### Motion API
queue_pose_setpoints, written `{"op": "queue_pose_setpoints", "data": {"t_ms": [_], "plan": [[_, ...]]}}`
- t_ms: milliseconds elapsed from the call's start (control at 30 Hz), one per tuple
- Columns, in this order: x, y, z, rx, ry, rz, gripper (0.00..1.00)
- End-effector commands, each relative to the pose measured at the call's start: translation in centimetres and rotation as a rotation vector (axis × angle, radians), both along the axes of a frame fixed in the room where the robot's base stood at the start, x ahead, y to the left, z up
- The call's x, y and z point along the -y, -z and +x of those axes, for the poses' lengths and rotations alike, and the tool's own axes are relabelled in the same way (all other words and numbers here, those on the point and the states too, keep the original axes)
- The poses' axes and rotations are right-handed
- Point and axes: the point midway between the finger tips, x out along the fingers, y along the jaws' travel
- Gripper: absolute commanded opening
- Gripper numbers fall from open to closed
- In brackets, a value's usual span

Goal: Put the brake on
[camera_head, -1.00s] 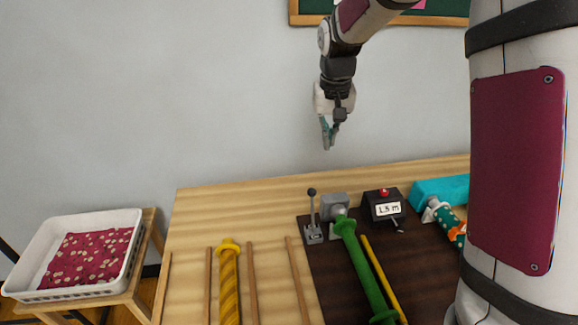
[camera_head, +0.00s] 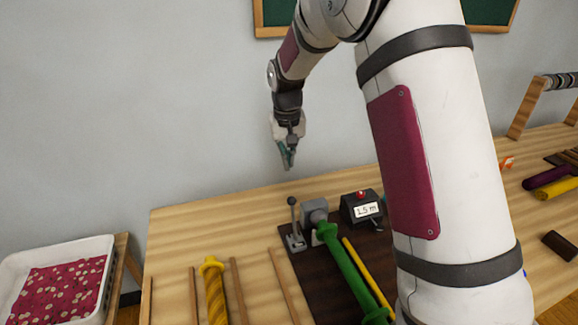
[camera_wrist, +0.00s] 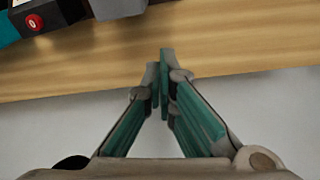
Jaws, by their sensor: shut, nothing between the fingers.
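A small lever with a black round knob (camera_head: 292,201) stands nearly upright on a grey metal base (camera_head: 295,242), on the dark board beside a grey block (camera_head: 314,210). I take this lever to be the brake. My gripper (camera_head: 287,165) hangs pointing down above and behind the lever, apart from it. In the wrist view its teal fingers (camera_wrist: 159,72) meet at the tips with nothing between them. The lever does not show in the wrist view.
A green spindle (camera_head: 345,262) runs forward from the grey block. A black box (camera_head: 361,207) with a red button and a "1.5 m" display stands to its right. A yellow twisted roll (camera_head: 215,292) and wooden strips lie left. A white basket (camera_head: 20,262) stands far left.

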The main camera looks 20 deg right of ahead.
Motion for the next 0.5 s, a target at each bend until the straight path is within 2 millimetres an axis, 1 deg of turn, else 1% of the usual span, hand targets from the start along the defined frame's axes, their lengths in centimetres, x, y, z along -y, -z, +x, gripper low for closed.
{"op": "queue_pose_setpoints", "data": {"t_ms": [33,100,433,467,500], "plan": [[0.1,1.0,0.0,-0.004,0.0,0.0,0.0],[0.1,2.3,0.2,-0.005,0.0,0.0,0.0],[0.6,8.6,1.0,-0.004,0.0,0.0,0.0],[0.4,7.9,0.2,-0.001,-0.001,0.0,0.0],[0.2,7.7,-0.5,-0.002,-0.002,0.0,0.0]]}}
